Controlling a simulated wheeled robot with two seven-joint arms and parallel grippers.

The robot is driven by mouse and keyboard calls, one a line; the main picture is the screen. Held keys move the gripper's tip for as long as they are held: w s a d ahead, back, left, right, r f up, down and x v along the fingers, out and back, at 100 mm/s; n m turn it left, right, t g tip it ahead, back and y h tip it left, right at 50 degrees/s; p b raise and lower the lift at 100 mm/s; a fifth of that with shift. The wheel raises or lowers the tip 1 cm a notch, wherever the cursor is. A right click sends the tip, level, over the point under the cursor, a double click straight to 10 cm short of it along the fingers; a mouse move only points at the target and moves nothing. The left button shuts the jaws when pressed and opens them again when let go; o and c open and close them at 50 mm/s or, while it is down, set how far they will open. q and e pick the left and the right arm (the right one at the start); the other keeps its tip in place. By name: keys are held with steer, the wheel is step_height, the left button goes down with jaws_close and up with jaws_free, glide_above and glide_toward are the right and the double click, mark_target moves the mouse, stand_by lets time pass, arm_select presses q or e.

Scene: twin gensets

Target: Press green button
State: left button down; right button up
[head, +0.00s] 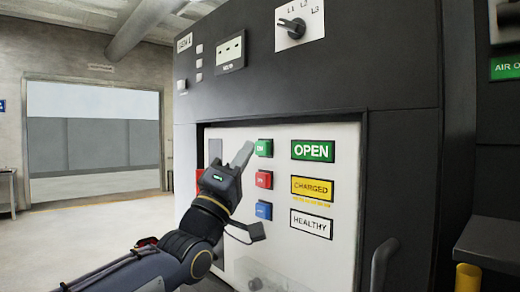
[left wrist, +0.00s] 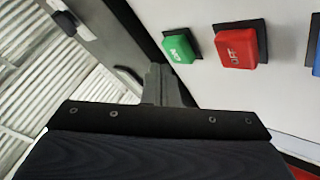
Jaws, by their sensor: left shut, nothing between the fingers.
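The green button (head: 263,148) is the top one in a column of three on the white panel (head: 335,250) in the head view. In the left wrist view the green button (left wrist: 180,47) is at the upper middle, beside the red button (left wrist: 238,46). My left gripper (head: 245,152) is shut and empty, its fingertips close to the left edge of the green button. I cannot tell whether they touch it. In the left wrist view the fingers (left wrist: 157,80) end a little below and left of the green button. My right gripper is not in view.
Below the green button are a red button (head: 263,179) and a blue button (head: 263,210). Labels OPEN (head: 313,151), CHARGED (head: 313,188) and HEALTHY (head: 311,223) are to their right. A dark cabinet frame (head: 400,180) surrounds the panel. Open floor lies at left.

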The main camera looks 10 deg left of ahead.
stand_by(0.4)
arm_select(q)
steer(key=shift+w+d, duration=0.25)
steer(key=shift+w, duration=0.1)
steer(key=shift+w+d, duration=0.3)
steer(key=shift+w, duration=0.1)
stand_by(0.8)
steer(key=shift+s+a+b, duration=0.5)
steer(key=shift+s+b, duration=0.2)
steer(key=shift+s, duration=0.05)
